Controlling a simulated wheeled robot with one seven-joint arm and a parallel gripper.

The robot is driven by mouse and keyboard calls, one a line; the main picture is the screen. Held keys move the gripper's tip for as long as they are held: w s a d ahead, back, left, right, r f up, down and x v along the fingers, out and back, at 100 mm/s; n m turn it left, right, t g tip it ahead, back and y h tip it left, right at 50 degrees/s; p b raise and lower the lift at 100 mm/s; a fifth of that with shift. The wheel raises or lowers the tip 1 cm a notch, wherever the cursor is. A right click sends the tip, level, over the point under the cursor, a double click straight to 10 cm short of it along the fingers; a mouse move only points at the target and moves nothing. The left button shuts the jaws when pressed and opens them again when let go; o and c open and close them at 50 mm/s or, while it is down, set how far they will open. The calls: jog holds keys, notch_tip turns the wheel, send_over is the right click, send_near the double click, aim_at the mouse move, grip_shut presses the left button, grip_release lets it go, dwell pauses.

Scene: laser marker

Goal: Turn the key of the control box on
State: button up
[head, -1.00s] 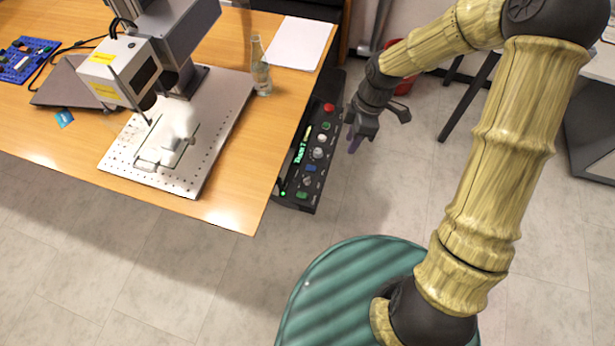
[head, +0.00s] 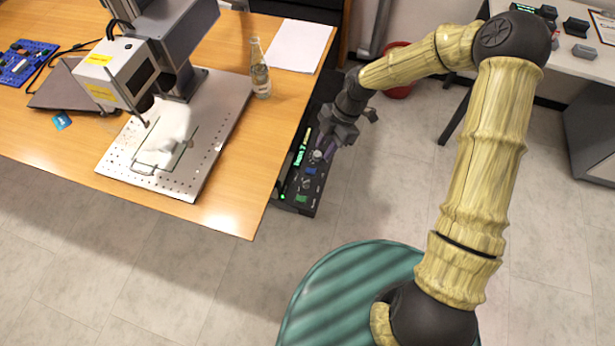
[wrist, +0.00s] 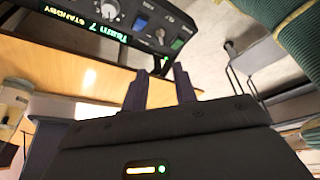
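The control box (head: 296,206) is a black panel on the floor side of the desk, with a lit green display. My gripper (head: 324,153) is over the far part of the panel and hides some controls. Its two fingers (wrist: 161,77) are apart, with nothing between them.
The wooden desk (head: 237,204) stands left of the box, its edge close to my gripper. A laser marker (head: 121,72) and a glass bottle (head: 260,75) stand on it. Open floor (head: 370,195) lies right of the box. A red bin (head: 398,90) is behind my arm.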

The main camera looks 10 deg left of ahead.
aim_at(307, 181)
jog(key=x, duration=1.4)
jog(key=shift+s+f+p, duration=0.15)
jog(key=shift+f+p, duration=0.1)
jog(key=shift+p, duration=0.05)
grip_shut()
